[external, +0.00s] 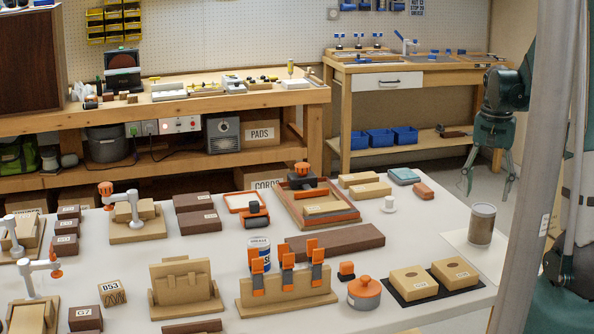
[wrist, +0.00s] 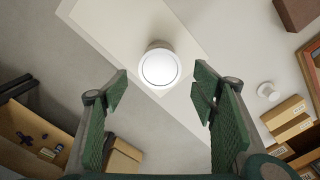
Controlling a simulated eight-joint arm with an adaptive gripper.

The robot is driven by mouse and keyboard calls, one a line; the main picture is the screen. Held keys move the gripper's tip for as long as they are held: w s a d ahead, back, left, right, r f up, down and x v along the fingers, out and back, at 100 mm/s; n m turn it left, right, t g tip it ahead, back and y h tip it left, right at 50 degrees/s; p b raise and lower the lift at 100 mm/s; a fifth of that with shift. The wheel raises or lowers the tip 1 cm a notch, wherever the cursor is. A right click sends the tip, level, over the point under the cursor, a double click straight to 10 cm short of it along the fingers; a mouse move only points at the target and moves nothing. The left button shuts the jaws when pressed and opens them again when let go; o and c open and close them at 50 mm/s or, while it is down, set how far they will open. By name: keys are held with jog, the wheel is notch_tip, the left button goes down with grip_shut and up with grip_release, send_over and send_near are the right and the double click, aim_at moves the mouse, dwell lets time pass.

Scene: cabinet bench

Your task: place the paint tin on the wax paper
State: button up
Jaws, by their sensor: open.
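A cylindrical tin (external: 481,225) with a pale lid and a grey-brown body stands upright on a pale sheet, which looks like the wax paper (external: 458,243), at the right end of the white table. In the wrist view the round white lid of the tin (wrist: 159,68) shows near an edge of the sheet (wrist: 100,28). My gripper (external: 488,195) is open and empty, pointing down. In the external view it appears above and behind the tin, apart from it. In the wrist view its fingers (wrist: 160,88) are spread wide, with the tin beyond them. The tin's label is not readable.
A blue-and-white can (external: 260,252) stands partly hidden behind orange clamps (external: 287,265). A grey post (external: 535,150) crosses the right foreground.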

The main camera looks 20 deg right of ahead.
jog(key=s+a+r+n+t, duration=0.7)
jog(key=s+a+r+n, duration=0.2)
jog(key=s+a+r, duration=0.6)
jog(key=a+r, duration=0.2)
jog(key=a, duration=0.2)
jog(key=shift+a+r, duration=0.25)
jog(key=shift+r, duration=0.05)
dwell(0.6)
